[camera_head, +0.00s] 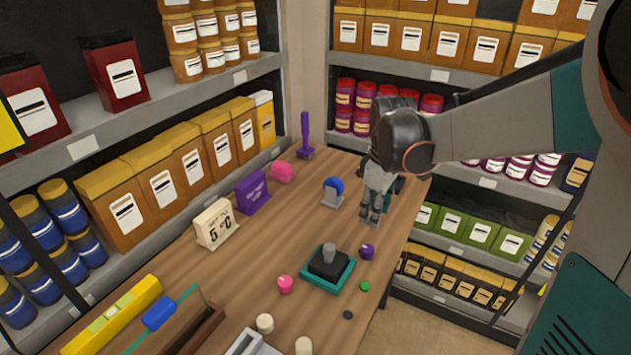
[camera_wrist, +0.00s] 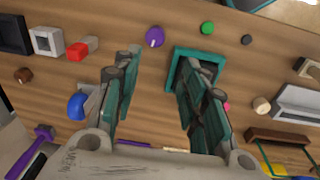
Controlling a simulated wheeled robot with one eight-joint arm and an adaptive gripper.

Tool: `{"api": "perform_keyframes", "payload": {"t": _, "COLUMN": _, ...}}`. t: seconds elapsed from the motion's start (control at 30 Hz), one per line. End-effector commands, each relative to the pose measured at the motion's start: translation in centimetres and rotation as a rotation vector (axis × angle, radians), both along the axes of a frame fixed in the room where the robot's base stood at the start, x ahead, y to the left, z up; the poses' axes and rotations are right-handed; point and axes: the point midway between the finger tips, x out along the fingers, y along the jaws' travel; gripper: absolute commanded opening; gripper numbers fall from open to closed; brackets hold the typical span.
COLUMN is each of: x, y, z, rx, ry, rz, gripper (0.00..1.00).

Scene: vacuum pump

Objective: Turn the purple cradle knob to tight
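The purple knob (camera_head: 367,252) sits on the wooden table, just right of the teal-rimmed cradle (camera_head: 343,279), which has a dark block with a grey stub on it. In the wrist view the purple knob (camera_wrist: 154,36) shows a small pale mark on its face, left of the cradle's teal rim (camera_wrist: 181,54). My gripper (camera_head: 374,218) is above the table, behind the knob in the head view. In the wrist view my gripper (camera_wrist: 163,66) has its two fingers spread wide with nothing between them. It is apart from the knob. The knob's setting label cannot be read.
A pink knob (camera_head: 285,284), a green disc (camera_head: 364,286) and a black disc (camera_head: 347,315) lie around the cradle. A blue ball on a stand (camera_head: 332,190) is behind it. Red and white blocks (camera_wrist: 82,48) lie left in the wrist view. Loaded shelves line the table.

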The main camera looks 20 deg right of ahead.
Motion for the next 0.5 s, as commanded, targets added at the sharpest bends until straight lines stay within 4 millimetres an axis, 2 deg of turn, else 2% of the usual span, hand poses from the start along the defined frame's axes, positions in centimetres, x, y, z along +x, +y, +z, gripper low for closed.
{"api": "perform_keyframes", "payload": {"t": 0.03, "x": 0.6, "y": -0.6, "z": -0.3, "rx": 0.001, "ry": 0.018, "rz": 0.025, "gripper": 0.39}}
{"api": "perform_keyframes", "payload": {"t": 0.2, "x": 1.2, "y": -1.6, "z": -1.9, "rx": 0.007, "ry": 0.062, "rz": 0.093, "gripper": 0.39}}
{"api": "perform_keyframes", "payload": {"t": 0.37, "x": 1.4, "y": -1.9, "z": -2.7, "rx": 0.01, "ry": 0.074, "rz": 0.114, "gripper": 0.39}}
{"api": "perform_keyframes", "payload": {"t": 0.5, "x": 1.4, "y": -1.9, "z": -4.2, "rx": 0.01, "ry": 0.076, "rz": 0.115, "gripper": 0.39}}
